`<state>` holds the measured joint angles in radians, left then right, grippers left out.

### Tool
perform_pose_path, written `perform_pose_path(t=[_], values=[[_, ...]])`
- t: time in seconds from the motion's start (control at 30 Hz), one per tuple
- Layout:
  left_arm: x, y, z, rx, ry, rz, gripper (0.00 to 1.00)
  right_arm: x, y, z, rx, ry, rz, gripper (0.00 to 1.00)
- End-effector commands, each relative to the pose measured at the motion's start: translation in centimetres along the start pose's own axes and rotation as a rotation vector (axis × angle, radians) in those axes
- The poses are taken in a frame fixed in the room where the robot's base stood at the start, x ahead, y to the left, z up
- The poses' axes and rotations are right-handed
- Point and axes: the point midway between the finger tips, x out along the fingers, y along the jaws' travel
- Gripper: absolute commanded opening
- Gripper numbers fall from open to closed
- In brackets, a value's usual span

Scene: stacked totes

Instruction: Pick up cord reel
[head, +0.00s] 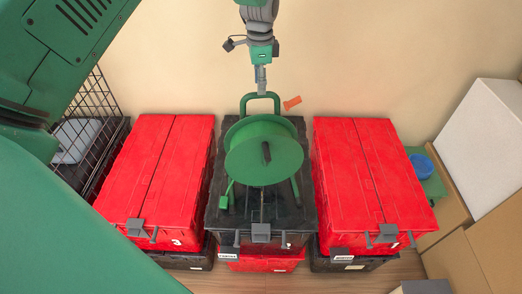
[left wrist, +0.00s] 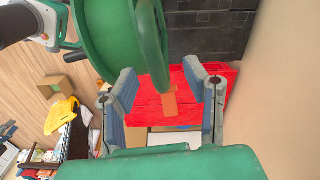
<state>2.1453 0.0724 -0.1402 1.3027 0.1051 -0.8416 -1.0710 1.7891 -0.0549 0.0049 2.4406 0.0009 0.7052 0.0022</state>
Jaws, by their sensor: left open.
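The green cord reel (head: 264,150) stands on the closed black tote (head: 214,205) in the middle of the row. Its round drum faces me, and its looped green handle (head: 260,97) rises behind the drum. My left gripper (head: 261,88) is pointing down at the handle's top in the head view. In the left wrist view its two fingers (left wrist: 160,70) are apart, with the green tube of the handle (left wrist: 153,45) between them. Whether a finger touches the tube cannot be told. My right gripper is not in view.
Red-lidded totes stand on the left (head: 160,165) and right (head: 370,180), close beside the black one. A wire cage (head: 95,110) is at the far left. Cardboard boxes (head: 470,260) and a blue round object (head: 421,166) are at the right. The wall is close behind.

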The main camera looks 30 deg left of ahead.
Motion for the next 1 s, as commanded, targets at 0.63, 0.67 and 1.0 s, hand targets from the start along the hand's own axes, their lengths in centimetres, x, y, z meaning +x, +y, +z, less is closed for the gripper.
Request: perform_pose_path(t=[0.63, 0.67, 1.0], values=[[4.2, 0.3, 0.2, 0.000, 0.000, 0.001, 0.41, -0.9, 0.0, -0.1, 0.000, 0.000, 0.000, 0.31], [4.2, 0.3, 0.2, 0.000, 0.000, 0.001, 0.41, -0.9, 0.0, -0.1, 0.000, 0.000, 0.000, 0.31], [4.6, 0.3, 0.3, -0.002, 0.000, 0.001, 0.41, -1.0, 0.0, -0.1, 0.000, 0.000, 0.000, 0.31]])
